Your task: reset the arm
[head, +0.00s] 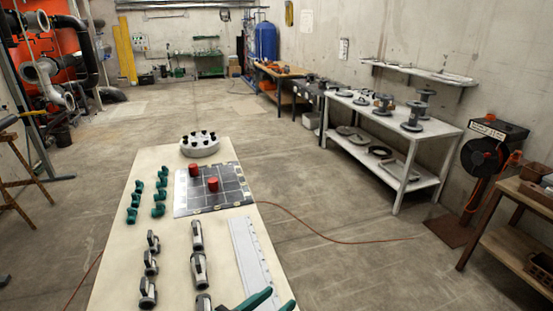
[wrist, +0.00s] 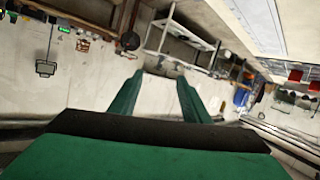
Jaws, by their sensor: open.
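My gripper (wrist: 158,98) is open and empty in the wrist view. Its two green fingers stand apart with nothing between them, and the view past them is the tilted room. In the head view, part of my gripper (head: 262,301) shows as green fingers at the bottom edge, over the near end of the cream table (head: 170,165). The rest of my arm is out of the head view.
On the table are two red cylinders (head: 194,170) (head: 212,184) on a grid plate (head: 233,199), a round holder (head: 199,145), several green fittings (head: 136,200), several grey valves (head: 199,268) and a white rail (head: 250,260).

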